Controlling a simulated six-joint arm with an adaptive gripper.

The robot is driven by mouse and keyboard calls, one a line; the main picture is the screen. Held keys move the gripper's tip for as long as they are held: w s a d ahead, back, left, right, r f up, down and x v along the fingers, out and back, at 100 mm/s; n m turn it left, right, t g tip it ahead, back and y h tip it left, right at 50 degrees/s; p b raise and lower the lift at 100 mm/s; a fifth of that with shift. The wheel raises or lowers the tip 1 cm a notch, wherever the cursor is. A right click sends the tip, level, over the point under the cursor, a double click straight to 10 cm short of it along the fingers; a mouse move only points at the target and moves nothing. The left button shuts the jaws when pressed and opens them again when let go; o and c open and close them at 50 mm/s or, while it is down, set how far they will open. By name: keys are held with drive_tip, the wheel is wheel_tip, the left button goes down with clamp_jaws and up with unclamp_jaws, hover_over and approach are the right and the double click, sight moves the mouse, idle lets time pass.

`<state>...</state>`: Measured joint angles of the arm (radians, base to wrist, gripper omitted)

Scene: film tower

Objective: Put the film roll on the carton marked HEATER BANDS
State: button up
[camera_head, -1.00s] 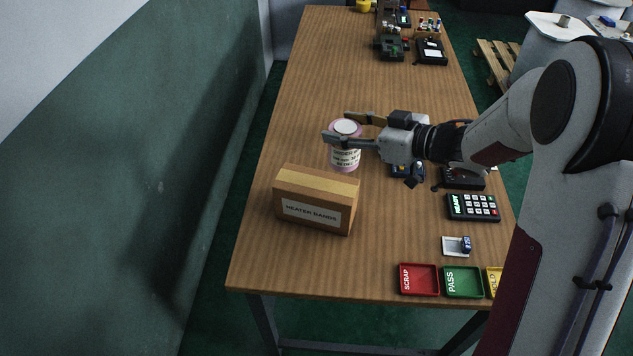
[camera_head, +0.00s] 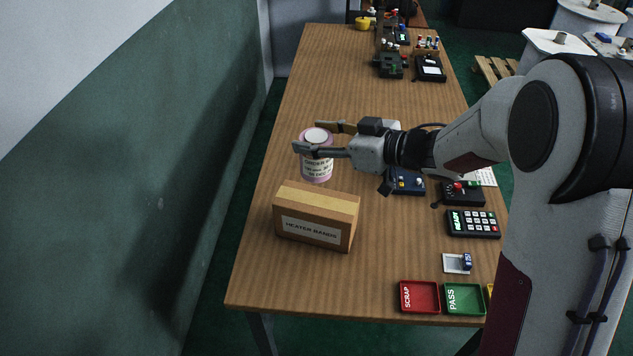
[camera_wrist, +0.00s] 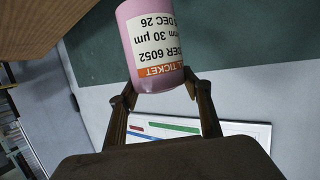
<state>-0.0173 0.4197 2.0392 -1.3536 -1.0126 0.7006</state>
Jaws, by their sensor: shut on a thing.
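The film roll (camera_head: 316,169) is a pink cylinder with a white printed label. My gripper (camera_head: 313,142) is shut on it near its top and holds it upright. In the head view the roll shows just behind the carton marked HEATER BANDS (camera_head: 310,232), a brown box with tan tape and a white label on its front. The roll seems to be above the table, but its exact height and its gap to the carton are hard to tell. In the wrist view the roll (camera_wrist: 155,45) sits between the two fingers (camera_wrist: 163,95), its label upside down.
The wooden table (camera_head: 340,275) has free room around the carton. To the right are a keypad (camera_head: 473,223), a small white tray (camera_head: 457,263), a red SCRAP tray (camera_head: 419,297) and a green PASS tray (camera_head: 464,299). A green and white wall (camera_head: 150,150) stands on the left.

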sight(317, 169)
drive_tip(key=shift+f, duration=2.65)
drive_tip(key=shift+f, duration=0.1)
drive_tip(key=shift+f, duration=1.8)
drive_tip(key=shift+f, duration=0.1)
drive_tip(key=o, duration=1.4)
drive_tip(key=shift+c, duration=0.2)
drive_tip(key=shift+d, duration=0.1)
drive_tip(key=v, duration=1.2)
